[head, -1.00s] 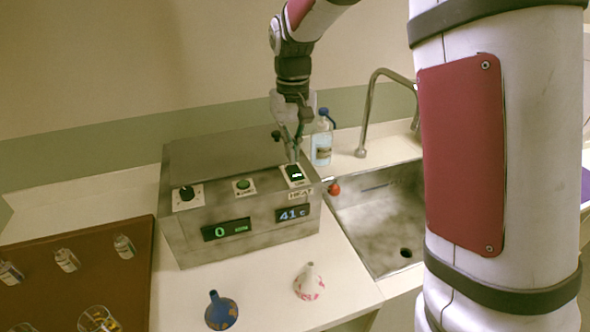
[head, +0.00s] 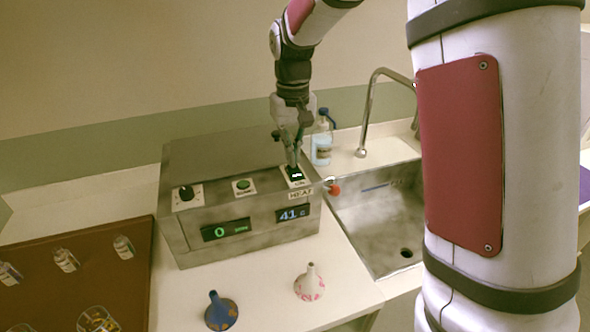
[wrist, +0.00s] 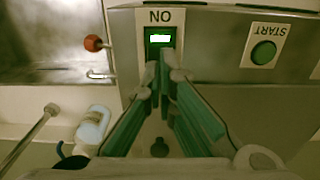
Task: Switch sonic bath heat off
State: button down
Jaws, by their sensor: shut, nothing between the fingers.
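The sonic bath (head: 180,235) is a grey metal box on the counter. Its heat switch (head: 294,175) is a black rocker with a lit green part, on a white plate marked HEAT at the right end. In the wrist view the switch (wrist: 160,39) shows lit under the word ON, upside down. My gripper (head: 294,164) is shut and empty, pointing down with its tips at the switch. In the wrist view the closed fingertips (wrist: 160,68) lie right by the switch's edge; I cannot tell whether they touch. The temperature display (head: 292,213) reads 41 C.
A green START button (head: 243,185) and a black knob (head: 187,193) sit on the bath's panel. A sink with a tap (head: 364,130) is to the right, with a bottle (head: 322,140) behind.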

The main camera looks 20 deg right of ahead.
jog(key=shift+f, duration=0.95)
dwell(0.5)
jog(key=shift+r+p, duration=1.1)
jog(key=shift+r, duration=2.4)
